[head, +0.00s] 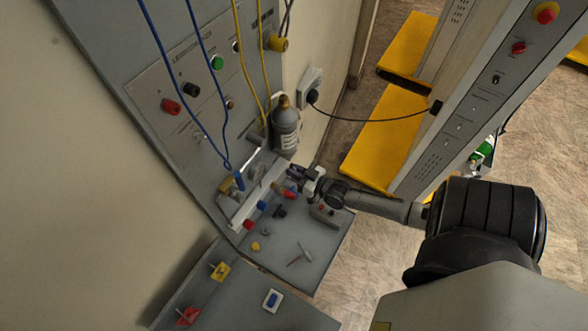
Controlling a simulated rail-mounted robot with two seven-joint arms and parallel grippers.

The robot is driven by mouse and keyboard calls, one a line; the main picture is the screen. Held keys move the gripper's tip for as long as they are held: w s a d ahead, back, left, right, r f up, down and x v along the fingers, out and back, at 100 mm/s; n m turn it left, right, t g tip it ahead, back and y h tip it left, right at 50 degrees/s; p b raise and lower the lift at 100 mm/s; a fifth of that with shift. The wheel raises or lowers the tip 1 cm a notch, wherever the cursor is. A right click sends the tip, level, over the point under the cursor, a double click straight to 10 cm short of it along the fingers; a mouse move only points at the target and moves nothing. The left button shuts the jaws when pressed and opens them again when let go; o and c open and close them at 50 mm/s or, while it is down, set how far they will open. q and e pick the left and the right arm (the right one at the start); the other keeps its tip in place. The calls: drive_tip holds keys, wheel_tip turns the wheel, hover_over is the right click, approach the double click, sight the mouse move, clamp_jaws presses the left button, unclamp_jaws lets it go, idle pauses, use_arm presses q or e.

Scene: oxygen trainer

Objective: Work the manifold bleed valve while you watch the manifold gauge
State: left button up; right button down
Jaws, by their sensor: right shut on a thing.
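My right gripper (304,179) reaches in from the right, over the back of the grey bench. It is shut on a small part beside a pale rail-like fixture (262,188). The part is mostly hidden by the fingers, so I cannot tell if it is the manifold bleed valve. A small red-orange piece (290,193) lies just left of and below the fingers. I cannot pick out the manifold gauge or its reading at this size. My left gripper is not in view.
A grey bottle (286,128) stands behind the gripper. Blue cords (189,95) and yellow cords (243,62) hang before the wall panel.

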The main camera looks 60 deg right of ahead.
drive_tip(key=c, duration=1.2)
unclamp_jaws()
drive_tip(key=s, duration=0.9)
drive_tip(key=s+a, duration=0.1)
drive_tip(key=s, duration=0.3)
drive_tip(key=shift+s+b, duration=0.4)
